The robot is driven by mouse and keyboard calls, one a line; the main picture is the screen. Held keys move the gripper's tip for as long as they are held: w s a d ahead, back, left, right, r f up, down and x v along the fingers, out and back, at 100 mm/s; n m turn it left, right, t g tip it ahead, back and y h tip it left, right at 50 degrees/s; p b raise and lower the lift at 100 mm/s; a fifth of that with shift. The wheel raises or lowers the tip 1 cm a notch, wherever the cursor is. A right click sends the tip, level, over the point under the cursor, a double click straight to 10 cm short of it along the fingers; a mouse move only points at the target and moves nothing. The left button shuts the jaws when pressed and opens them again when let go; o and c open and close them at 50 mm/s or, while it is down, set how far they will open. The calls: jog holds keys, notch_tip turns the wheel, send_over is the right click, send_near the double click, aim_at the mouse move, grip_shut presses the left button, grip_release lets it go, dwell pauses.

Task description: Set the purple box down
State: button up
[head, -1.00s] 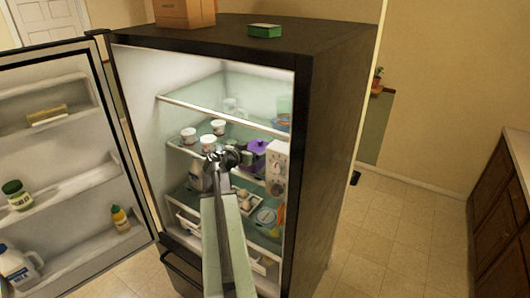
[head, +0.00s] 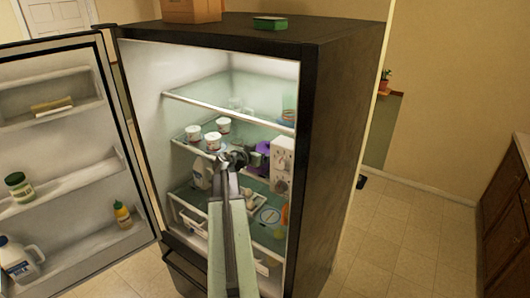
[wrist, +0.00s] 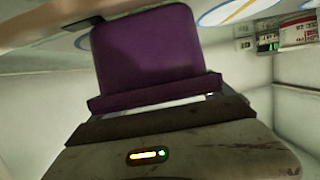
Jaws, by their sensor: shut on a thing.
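The purple box (head: 263,150) is inside the open fridge on the middle shelf level, partly hidden behind my gripper in the head view. My gripper (head: 238,158) reaches into the fridge and is shut on it. In the wrist view the purple box (wrist: 148,48) stands out in front of the gripper (wrist: 155,108), filling the upper middle. Whether the box's underside touches the shelf cannot be told.
A white box with dials (head: 283,163) stands close right of the purple box. Several white cups (head: 213,141) stand to the left on the middle shelf (head: 183,145). The upper shelf (head: 225,110) is overhead. The open fridge door (head: 75,150) is at left.

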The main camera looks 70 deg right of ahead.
jog(key=o, duration=1.1)
jog(key=shift+f, duration=0.1)
jog(key=shift+a+r, duration=0.15)
jog(key=shift+r, duration=0.1)
jog(key=p+v, duration=0.3)
jog(key=v, duration=0.8)
jog(key=shift+w+a, duration=0.1)
jog(key=shift+a, duration=0.2)
